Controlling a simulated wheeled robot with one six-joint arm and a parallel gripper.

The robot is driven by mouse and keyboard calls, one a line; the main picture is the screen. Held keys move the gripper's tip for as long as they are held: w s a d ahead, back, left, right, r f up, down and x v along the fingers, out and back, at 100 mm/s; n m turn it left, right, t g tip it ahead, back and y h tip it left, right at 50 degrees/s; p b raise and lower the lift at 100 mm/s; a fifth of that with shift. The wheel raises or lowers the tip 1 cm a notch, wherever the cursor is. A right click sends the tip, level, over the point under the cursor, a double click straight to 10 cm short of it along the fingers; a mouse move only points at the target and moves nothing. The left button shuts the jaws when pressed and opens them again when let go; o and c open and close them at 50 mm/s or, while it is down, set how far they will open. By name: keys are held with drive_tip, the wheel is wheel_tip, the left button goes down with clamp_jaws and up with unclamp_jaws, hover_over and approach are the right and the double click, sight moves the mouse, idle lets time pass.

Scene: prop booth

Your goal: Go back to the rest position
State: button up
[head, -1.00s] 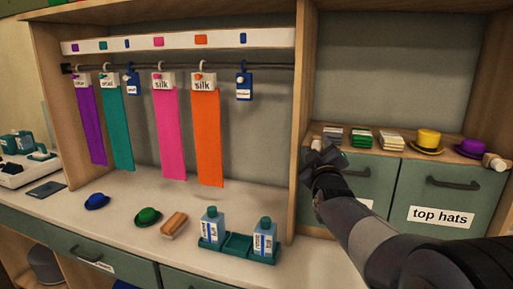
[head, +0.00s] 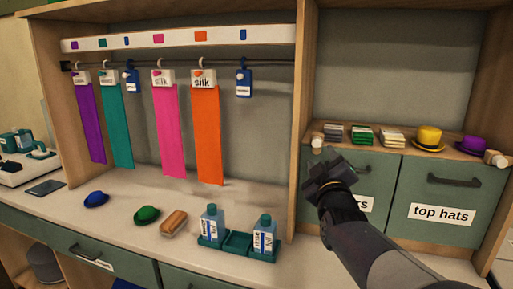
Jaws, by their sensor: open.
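My gripper (head: 318,170) shows in the head view at the right of centre. It is open and holds nothing that I can see. It is in the air in front of the left green drawer (head: 371,170) and the wooden divider, and my arm runs from it to the lower right corner. The gripper and arm hide part of that drawer and its label.
The counter (head: 110,221) below holds a blue hat (head: 96,199), a green hat (head: 147,214), a wooden brush (head: 174,223) and a teal tray (head: 236,256) with two bottles. Silks hang from a rail (head: 180,66). Stacks and hats line the shelf above the drawers.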

sight(317, 143)
drive_tip(key=w, duration=0.3)
drive_tip(key=w+r+p, duration=0.1)
drive_tip(key=w, duration=0.3)
drive_tip(key=shift+d+r, duration=0.15)
drive_tip(key=shift+r, duration=0.05)
drive_tip(key=m+h, duration=0.1)
drive_tip(key=m, duration=0.4)
drive_tip(key=shift+s+f+t+h+p, duration=0.1)
drive_tip(key=shift+s+t+h+p, duration=0.05)
drive_tip(key=shift+t+h+p, duration=0.2)
drive_tip(key=m+h, duration=0.1)
drive_tip(key=m, duration=0.3)
drive_tip(key=m+h+p, duration=0.1)
drive_tip(key=m+h, duration=0.1)
drive_tip(key=m, duration=0.1)
drive_tip(key=shift+a+m+h, duration=0.2)
drive_tip(key=shift+m+h, duration=0.05)
drive_tip(key=shift+m, duration=0.15)
drive_tip(key=m+h+p, duration=0.2)
drive_tip(key=m, duration=0.3)
drive_tip(key=m+g+h+p, duration=0.1)
drive_tip(key=m, duration=0.2)
drive_tip(key=m+g+h, duration=0.1)
drive_tip(key=m, duration=0.2)
drive_tip(key=shift+a+p, duration=0.1)
drive_tip(key=shift+p, duration=0.25)
drive_tip(key=shift+s+a+f, duration=0.15)
drive_tip(key=shift+s+f, duration=0.05)
drive_tip(key=shift+s, duration=0.15)
